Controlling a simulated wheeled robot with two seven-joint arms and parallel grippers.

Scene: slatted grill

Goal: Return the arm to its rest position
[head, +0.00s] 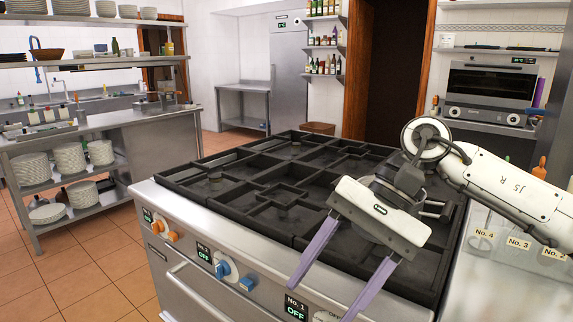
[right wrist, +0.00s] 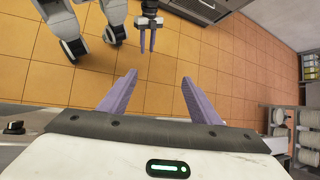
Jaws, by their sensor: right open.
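My right gripper (head: 320,303) reaches in from the right in the head view, over the front edge of the grill range (head: 283,193). Its two purple fingers are spread apart, with nothing between them, and point down past the control panel. In the right wrist view the same fingers (right wrist: 160,76) stand wide apart above the tiled floor. My left gripper is outside the head view. What looks like it (right wrist: 148,50) shows small at the top of the right wrist view, its purple fingers near each other; whether it is shut is unclear.
Orange and blue knobs (head: 222,267) and small displays reading OFF line the range front, close to the right fingertips. A counter with numbered labels (head: 518,243) lies at the right. A steel shelf with plate stacks (head: 70,158) stands left. Tiled floor (head: 75,275) is clear between.

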